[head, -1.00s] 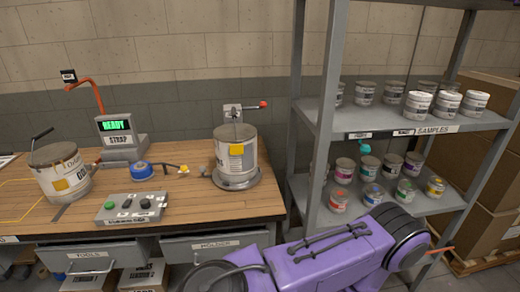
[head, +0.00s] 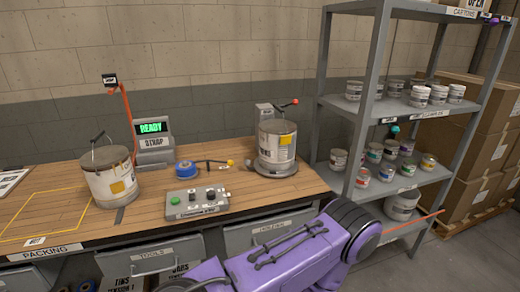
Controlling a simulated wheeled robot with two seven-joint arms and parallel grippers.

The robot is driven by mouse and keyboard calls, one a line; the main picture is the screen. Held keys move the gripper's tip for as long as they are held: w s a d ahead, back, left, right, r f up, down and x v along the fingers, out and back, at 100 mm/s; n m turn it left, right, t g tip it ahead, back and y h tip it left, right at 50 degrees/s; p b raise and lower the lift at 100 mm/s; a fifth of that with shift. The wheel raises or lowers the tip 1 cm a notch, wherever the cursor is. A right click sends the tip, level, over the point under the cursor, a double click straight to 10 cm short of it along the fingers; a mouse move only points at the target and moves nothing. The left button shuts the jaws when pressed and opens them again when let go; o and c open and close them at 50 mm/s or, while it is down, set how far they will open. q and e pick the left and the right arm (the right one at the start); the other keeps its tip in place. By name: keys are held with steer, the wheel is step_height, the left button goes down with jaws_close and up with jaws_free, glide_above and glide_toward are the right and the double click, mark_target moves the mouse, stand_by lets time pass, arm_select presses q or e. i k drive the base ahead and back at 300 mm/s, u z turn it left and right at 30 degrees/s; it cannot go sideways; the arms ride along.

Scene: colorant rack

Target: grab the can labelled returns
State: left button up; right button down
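No label in view can be read as returns. A large grey-white can with a yellow patch and raised wire handle (head: 110,186) stands on the left of the bench. A similar can (head: 276,150) stands on a round grey base at the bench's right end. A third large can (head: 402,206) sits on the bottom shelf of the rack, its label partly hidden or too small to read. One purple arm of mine crosses the lower foreground in front of the bench and rack. Neither gripper's fingers can be made out.
The grey rack (head: 372,62) holds several small pots on its shelves. A button box (head: 196,205), blue tape roll (head: 186,167) and READY display (head: 151,128) are on the bench. Cartons (head: 462,150) stand at right. Grey floor (head: 465,262) shows clear at lower right.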

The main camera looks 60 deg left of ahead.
mark_target(277, 138)
steer(key=u, duration=1.4)
